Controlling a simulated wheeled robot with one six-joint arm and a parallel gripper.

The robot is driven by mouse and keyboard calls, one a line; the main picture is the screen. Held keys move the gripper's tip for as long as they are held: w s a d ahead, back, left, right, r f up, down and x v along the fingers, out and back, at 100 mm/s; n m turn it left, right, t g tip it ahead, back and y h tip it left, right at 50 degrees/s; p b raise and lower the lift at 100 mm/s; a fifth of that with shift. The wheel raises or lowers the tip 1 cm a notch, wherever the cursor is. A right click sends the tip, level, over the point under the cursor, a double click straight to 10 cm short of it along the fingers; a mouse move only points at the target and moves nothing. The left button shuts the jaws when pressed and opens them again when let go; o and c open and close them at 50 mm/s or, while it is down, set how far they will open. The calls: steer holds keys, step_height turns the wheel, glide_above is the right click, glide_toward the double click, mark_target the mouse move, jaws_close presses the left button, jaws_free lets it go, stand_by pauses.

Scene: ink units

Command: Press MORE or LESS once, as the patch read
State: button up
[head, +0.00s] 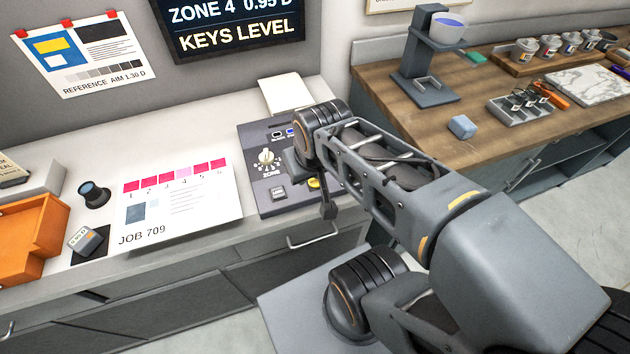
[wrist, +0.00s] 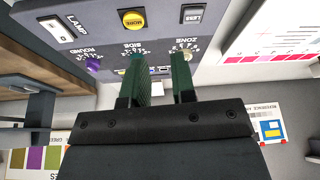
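The control panel (head: 262,200) is partly hidden by my arm in the head view. Its yellow MORE button (wrist: 132,19) and grey LESS button (wrist: 193,14) appear upside down in the wrist view. In the head view, LESS (head: 278,193) is clear and MORE (head: 314,183) is partly covered. My gripper (wrist: 159,62) has two green fingers apart, nothing seen between them, over the knob side of the panel. The display (head: 232,28) reads ZONE 4, 0.95 D, KEYS LEVEL. The reference sheet (head: 80,55) reads AIM 1.30 D. On the JOB 709 sheet (head: 190,210), patch 4 is paler pink.
A small handheld meter (head: 86,240) lies on a dark pad left of the sheet, near a dark round item (head: 93,194) and an orange tray (head: 35,235). A wooden bench (head: 430,120) at right holds a stand, cups and a blue block (head: 462,127).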

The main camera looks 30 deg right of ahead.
jaws_close()
stand_by(1.1)
